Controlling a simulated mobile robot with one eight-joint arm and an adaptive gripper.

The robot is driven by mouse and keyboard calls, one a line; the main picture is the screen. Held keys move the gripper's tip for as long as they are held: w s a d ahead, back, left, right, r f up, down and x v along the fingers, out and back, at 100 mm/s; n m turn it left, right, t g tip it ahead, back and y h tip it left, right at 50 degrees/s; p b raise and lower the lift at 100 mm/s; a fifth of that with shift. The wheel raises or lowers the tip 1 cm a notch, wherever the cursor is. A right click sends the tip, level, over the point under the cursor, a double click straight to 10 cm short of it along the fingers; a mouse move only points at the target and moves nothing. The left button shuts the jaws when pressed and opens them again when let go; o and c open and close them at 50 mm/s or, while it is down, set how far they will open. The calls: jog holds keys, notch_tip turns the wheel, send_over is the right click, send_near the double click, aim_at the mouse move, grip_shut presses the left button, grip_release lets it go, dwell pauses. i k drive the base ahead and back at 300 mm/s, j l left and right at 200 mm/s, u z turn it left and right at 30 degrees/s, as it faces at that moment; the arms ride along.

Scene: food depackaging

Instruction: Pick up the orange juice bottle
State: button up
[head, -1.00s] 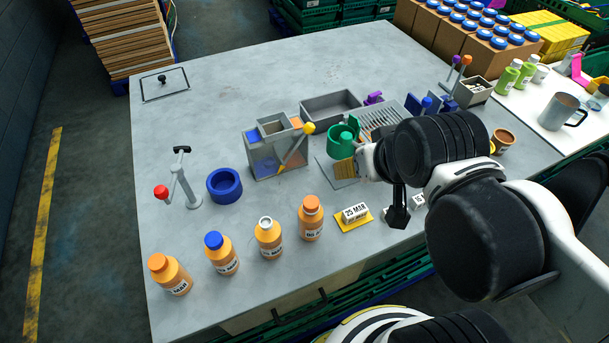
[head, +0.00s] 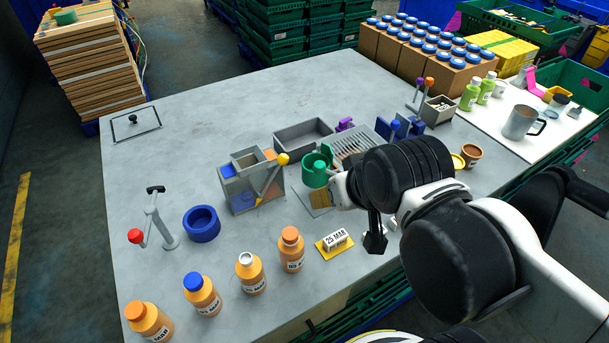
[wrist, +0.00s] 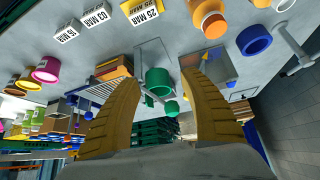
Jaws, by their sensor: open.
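Several orange juice bottles stand upright in a row along the table's near edge in the head view: an orange-capped one at far left (head: 149,321), a blue-capped one (head: 203,296), one with a pale, silvery top (head: 250,274), and another orange-capped one at right (head: 291,250). In the wrist view an orange bottle (wrist: 209,18) shows at the top, beyond the right finger. My gripper (wrist: 160,80) is open and empty, its two yellow fingers wide apart. In the head view my arm partly hides it; a yellow finger shows beside the green holder, apart from the bottles.
A date block (head: 336,240) on a yellow card stands right of the bottles. The table's left and back areas are mostly clear.

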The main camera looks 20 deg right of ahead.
aim_at(249, 269)
jog(key=k+j+u, duration=0.15)
jog(key=u, duration=0.35)
jog(key=k+j+u, duration=0.3)
jog(key=u, duration=0.15)
jog(key=k+j+u, duration=0.15)
jog(key=j+u, duration=0.15)
jog(key=u, duration=0.2)
